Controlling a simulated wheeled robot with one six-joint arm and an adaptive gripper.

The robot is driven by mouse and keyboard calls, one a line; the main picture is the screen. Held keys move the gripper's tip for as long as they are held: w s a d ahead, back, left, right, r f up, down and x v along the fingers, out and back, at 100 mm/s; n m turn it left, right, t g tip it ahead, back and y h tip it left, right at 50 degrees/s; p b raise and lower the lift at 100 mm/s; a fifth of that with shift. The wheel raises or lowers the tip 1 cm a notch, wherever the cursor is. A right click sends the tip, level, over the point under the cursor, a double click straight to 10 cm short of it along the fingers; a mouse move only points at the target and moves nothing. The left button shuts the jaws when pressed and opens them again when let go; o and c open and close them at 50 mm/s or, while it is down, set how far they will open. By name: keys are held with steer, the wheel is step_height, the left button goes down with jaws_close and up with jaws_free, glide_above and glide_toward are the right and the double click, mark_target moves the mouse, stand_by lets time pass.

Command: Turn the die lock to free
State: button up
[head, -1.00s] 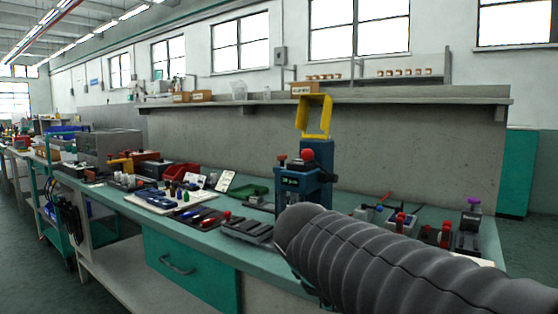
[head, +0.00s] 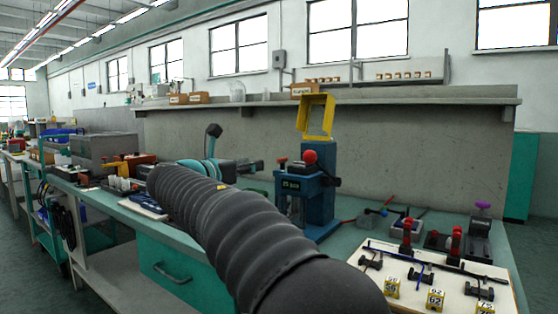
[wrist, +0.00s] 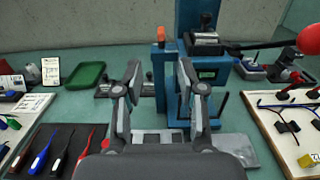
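A blue press (head: 320,190) stands on the bench, with a yellow frame guard (head: 316,117) on top. It has a large red ball knob (head: 310,156) and a smaller red-topped post (head: 282,160) at its left. In the wrist view this post has an orange cap (wrist: 161,35), and the red ball (wrist: 309,40) ends a dark lever at the right. I cannot tell which part is the die lock or how it is set. My gripper (wrist: 160,80) is open and empty, in front of the press. In the head view my gripper (head: 250,166) is left of the press.
A green tray (wrist: 86,75) lies left of the press. A dark mat (wrist: 55,150) holds several coloured tools. A pale board (head: 425,270) with clips and yellow tags lies at the right. Grey plates (wrist: 225,150) lie on the bench before the press.

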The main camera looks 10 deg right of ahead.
mark_target(278, 159)
steer(key=p+x, duration=0.1)
steer(key=x, duration=1.2)
steer(key=shift+d+f, duration=0.1)
steer(key=shift+d, duration=0.1)
jaws_close()
